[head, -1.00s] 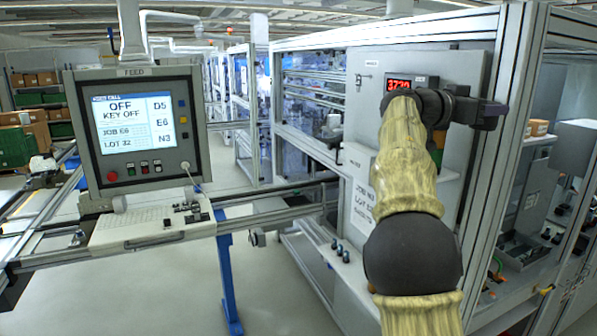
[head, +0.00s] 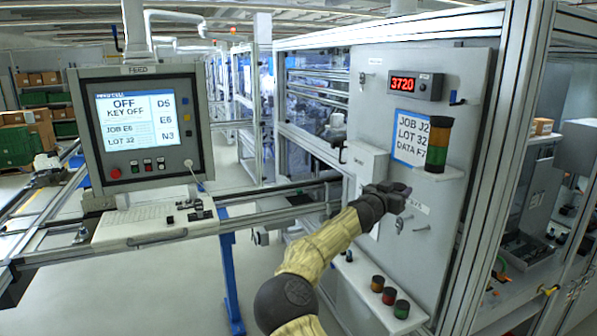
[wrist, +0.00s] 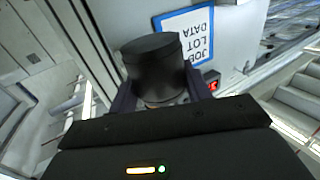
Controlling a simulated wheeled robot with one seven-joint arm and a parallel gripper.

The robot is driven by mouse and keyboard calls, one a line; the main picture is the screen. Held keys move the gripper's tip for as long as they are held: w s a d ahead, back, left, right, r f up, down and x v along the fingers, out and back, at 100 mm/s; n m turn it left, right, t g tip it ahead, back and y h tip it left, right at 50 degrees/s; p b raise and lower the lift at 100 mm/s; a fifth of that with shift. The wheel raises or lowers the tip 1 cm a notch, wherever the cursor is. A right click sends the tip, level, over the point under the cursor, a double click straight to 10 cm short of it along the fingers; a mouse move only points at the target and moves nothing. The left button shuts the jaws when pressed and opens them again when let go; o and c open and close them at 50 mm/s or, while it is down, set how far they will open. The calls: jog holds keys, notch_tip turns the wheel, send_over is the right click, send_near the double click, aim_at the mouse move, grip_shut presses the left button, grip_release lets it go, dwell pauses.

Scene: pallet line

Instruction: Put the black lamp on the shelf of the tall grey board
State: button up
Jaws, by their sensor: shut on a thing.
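The tall grey board (head: 462,85) stands at the right in the head view. Its small shelf (head: 452,172) bears a stack of lamp segments (head: 437,146), dark at the top, orange in the middle and green at the bottom. My gripper (head: 403,190) is in front of the board, lower than the shelf and left of it. In the wrist view a black lamp (wrist: 152,62), a short dark cylinder, sits between the fingers of my gripper (wrist: 162,95), which are shut on it. In the head view I cannot make the held lamp out clearly from the dark fingers.
A white box (head: 366,164) juts from the board left of my gripper. Keys or knobs (head: 400,225) are just below it. A low ledge (head: 365,300) holds three coloured lamps. A red number display (head: 415,85) and a blue-edged sign (head: 409,138) are above.

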jog(key=a+f+n+t+y, duration=0.1)
jog(key=a+f+n+y, duration=0.15)
jog(key=a+f, duration=0.65)
jog(key=a+f+n+t+y+b, duration=0.1)
jog(key=a+f+t+y, duration=0.15)
jog(key=f, duration=1.25)
jog(key=a+f+n+t+y, duration=0.1)
jog(key=a+f+n+y, duration=0.3)
jog(key=f, duration=0.8)
jog(key=s+a+f+m+b, duration=0.1)
jog(key=s+f, duration=0.6)
jog(key=f, duration=0.2)
jog(key=s+a+f+b, duration=0.1)
jog(key=s+f, duration=0.6)
jog(key=f, duration=0.3)
jog(key=s+d+r+n+y, duration=0.1)
jog(key=s+d, duration=0.1)
jog(key=s, duration=0.6)
jog(key=s+d+r+n+y+b, duration=0.1)
jog(key=s+d+r+y, duration=0.1)
jog(key=s, duration=0.6)
jog(key=shift+s+d, duration=0.2)
jog(key=shift+d, duration=0.2)
jog(key=shift+w+d, duration=0.1)
jog(key=shift+f, duration=0.1)
